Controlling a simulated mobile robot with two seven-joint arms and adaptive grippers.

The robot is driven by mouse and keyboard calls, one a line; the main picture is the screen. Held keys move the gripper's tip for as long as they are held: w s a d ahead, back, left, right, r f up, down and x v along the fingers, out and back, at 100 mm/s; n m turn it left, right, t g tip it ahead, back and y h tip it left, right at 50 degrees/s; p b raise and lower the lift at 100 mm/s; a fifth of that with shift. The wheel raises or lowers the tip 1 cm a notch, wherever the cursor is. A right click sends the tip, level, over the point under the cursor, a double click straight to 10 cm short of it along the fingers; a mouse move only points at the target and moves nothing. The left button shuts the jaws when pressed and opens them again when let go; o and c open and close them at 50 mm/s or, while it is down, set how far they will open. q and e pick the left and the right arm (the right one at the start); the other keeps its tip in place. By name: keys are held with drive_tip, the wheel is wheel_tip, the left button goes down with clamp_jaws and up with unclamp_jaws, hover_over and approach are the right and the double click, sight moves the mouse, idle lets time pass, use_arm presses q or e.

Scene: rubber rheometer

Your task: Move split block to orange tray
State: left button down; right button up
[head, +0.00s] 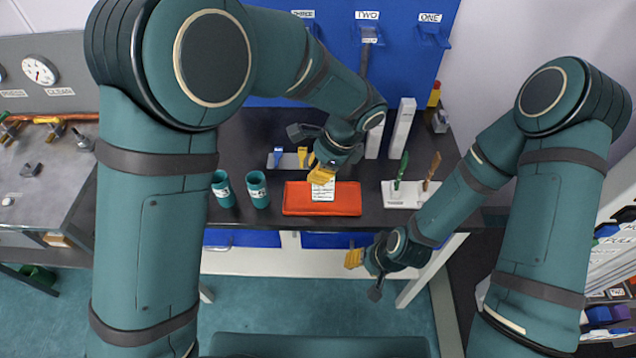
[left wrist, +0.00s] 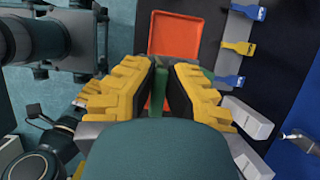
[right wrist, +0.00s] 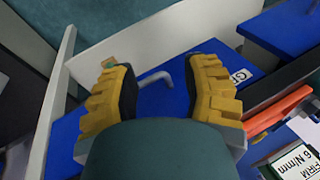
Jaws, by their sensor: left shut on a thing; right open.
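The orange tray (head: 297,203) lies on the dark bench, and it also shows in the left wrist view (left wrist: 178,30). My left gripper (head: 321,174) is just above the tray. It is shut on a narrow green piece (left wrist: 158,95), seen between its fingers in the left wrist view; this appears to be the split block, mostly hidden by the fingers. A white printed card (head: 322,191) shows just under the fingertips in the head view; whether it touches the held piece is unclear. My right gripper (head: 354,258) is open and empty, low in front of the bench.
Two teal cups (head: 257,189) stand left of the tray. Blue and yellow tools stand in a rack (head: 288,160) behind it. A white holder (head: 397,200) with green- and brown-handled tools is at the right. Tall white blocks (head: 403,128) stand behind.

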sight(317, 198)
use_arm(q)
drive_tip(key=shift+w+f, duration=0.1)
drive_tip(key=shift+f, duration=2.15)
drive_tip(key=shift+f+b, duration=0.1)
drive_tip(key=shift+b, duration=0.2)
drive_tip(key=c, duration=1.1)
unclamp_jaws()
drive_tip(key=shift+c, duration=0.2)
drive_tip(key=shift+r, duration=0.2)
drive_tip(key=p+v, duration=0.1)
drive_tip(key=v, duration=1)
drive_tip(key=shift+r+p, duration=0.3)
drive_tip(key=shift+r, duration=0.1)
drive_tip(key=shift+d, duration=0.1)
